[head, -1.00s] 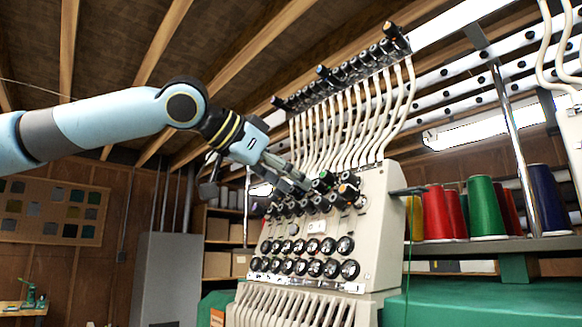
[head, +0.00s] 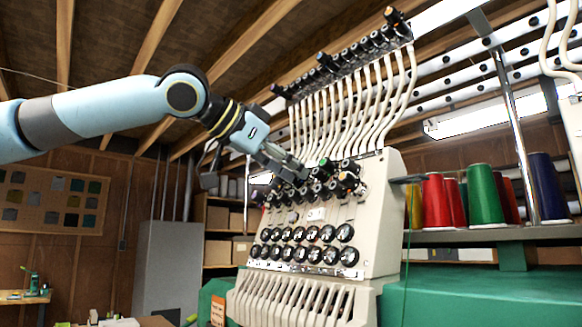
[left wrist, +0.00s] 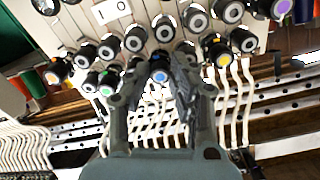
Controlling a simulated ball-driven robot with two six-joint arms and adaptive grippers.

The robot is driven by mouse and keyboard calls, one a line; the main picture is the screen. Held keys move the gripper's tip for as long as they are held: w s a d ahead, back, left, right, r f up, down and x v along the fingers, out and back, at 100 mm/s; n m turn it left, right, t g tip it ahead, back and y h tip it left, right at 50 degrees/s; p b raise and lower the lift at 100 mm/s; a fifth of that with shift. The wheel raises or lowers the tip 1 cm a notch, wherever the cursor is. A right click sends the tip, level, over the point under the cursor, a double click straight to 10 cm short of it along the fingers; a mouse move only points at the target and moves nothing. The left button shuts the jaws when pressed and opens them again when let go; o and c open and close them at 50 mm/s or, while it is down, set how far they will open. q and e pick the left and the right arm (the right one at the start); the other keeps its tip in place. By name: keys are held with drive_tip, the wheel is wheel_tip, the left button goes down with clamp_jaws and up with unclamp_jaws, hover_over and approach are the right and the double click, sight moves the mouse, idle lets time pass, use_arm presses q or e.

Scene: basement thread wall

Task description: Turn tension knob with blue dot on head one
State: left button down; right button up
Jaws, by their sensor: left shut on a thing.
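The cream machine head (head: 375,210) carries rows of black tension knobs. My left gripper (head: 303,175) reaches in from the upper left to the top knob rows. In the left wrist view, the knob with the blue dot (left wrist: 160,77) sits between the fingertips of my left gripper (left wrist: 157,70), which is shut on it. The fingers hide the knob's sides, and I cannot tell how far it is turned. In the head view, the fingers and neighbouring knobs hide it. My right gripper is not in view.
Close neighbours are a green-dot knob (left wrist: 91,82), an orange-dot knob (left wrist: 52,77) and a yellow-dot knob (left wrist: 223,60). White thread tubes (head: 365,110) rise behind the knobs. Thread cones (head: 485,199) stand on a shelf at right. Open room lies left of the machine.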

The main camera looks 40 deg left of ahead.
use_arm(q)
drive_tip(key=m, duration=1.1)
idle(0.3)
drive_tip(key=shift+m, duration=0.3)
drive_tip(key=c, duration=1.2)
unclamp_jaws()
drive_tip(key=shift+o, duration=0.2)
drive_tip(key=shift+a+r, duration=0.1)
